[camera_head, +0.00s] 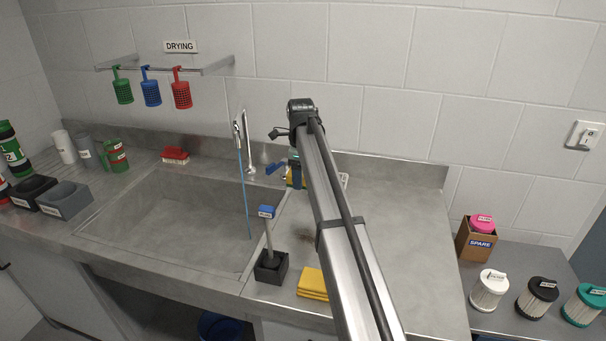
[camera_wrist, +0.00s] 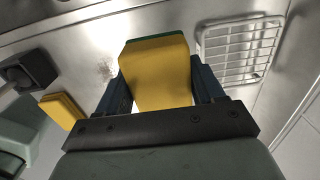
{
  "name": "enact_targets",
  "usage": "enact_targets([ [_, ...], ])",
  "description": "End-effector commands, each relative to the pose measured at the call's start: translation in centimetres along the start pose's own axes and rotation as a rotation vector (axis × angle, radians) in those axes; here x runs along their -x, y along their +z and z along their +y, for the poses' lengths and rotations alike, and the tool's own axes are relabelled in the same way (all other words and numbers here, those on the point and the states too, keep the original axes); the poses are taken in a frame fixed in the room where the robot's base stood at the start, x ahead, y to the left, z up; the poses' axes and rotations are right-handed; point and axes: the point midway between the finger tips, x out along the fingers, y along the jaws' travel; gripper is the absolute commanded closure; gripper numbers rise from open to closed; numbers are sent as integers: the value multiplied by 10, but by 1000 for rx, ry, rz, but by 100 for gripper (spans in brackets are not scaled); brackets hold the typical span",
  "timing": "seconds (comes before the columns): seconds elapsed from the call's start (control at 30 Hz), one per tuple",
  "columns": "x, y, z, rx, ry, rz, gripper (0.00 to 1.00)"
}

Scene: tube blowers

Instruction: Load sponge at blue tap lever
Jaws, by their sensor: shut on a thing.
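A yellow sponge with a green layer (camera_wrist: 157,72) is between the two fingers of my gripper (camera_wrist: 160,84) in the wrist view. My gripper is shut on it. In the head view the sponge (camera_head: 290,182) shows only as a yellow patch beside my arm, which hides most of the gripper. I cannot tell whether sponge and lever touch. The lever is not clear in the wrist view.
The sink (camera_head: 165,210) is at left. A blue-tagged brush stands in a black holder (camera_head: 271,268), near folded yellow cloths (camera_head: 313,283). A wire rack (camera_wrist: 240,48) lies close to the sponge.

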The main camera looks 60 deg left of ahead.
Motion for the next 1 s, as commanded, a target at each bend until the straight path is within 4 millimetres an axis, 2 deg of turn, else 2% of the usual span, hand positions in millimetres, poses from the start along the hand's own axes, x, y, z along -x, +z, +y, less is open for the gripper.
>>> enact_targets([
  [0.03, 0, 4, 15, 2, -21, -10, 57],
  [0.3, 8, 39, 95, 4, -216, -118, 57],
  [0.5, 17, 59, 141, 2, -336, -205, 57],
  [0.7, 24, 69, 161, 0, -392, -252, 57],
  [1.0, 24, 76, 154, -1, -400, -258, 57],
])
